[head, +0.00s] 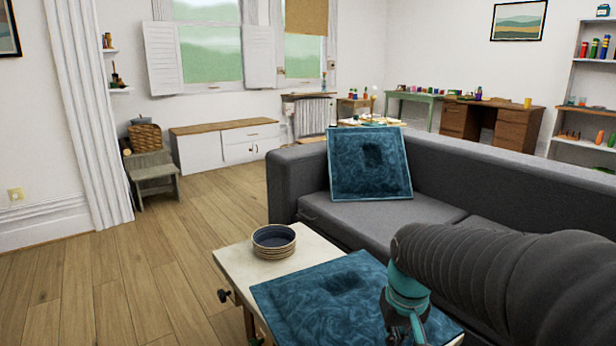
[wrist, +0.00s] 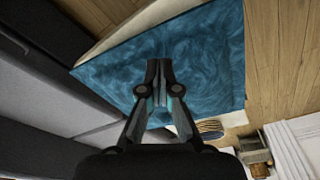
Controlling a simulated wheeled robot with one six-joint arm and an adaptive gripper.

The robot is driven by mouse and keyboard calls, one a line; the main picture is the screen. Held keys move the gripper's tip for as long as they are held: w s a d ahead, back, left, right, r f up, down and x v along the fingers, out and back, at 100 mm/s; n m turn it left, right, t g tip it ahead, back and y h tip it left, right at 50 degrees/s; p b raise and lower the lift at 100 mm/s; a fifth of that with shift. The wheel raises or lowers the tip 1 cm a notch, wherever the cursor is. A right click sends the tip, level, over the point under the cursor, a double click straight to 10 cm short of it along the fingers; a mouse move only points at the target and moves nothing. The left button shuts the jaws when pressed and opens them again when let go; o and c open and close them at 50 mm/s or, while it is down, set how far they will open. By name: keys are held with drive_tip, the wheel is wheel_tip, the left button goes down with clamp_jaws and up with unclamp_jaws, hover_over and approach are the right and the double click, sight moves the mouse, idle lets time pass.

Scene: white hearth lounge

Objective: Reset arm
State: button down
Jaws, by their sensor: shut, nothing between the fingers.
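My gripper (wrist: 158,72) points at a blue patterned cushion (wrist: 205,60) in the wrist view. Its two dark fingers are together with nothing between them. In the head view my arm comes in from the right and bends down over the same cushion (head: 305,300), which lies flat on a small pale table (head: 240,268). The height of my fingertips above the cushion is hard to tell. The fingertips are not clearly visible in the head view.
A stacked bowl (head: 273,241) stands on the table's far end; it also shows in the wrist view (wrist: 210,128). A grey sofa (head: 380,215) holds a second blue cushion (head: 345,175) beyond the table. Wooden floor (head: 110,280) is clear at left.

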drive_tip(key=s+r+t, duration=0.2)
drive_tip(key=s, duration=0.4)
drive_tip(key=s+r+t, duration=0.1)
drive_tip(key=s+r, duration=0.1)
drive_tip(key=s, duration=0.5)
drive_tip(key=shift+s+r+m+t, duration=0.15)
drive_tip(key=shift+r+m+t, duration=0.2)
drive_tip(key=shift+m+t, duration=0.05)
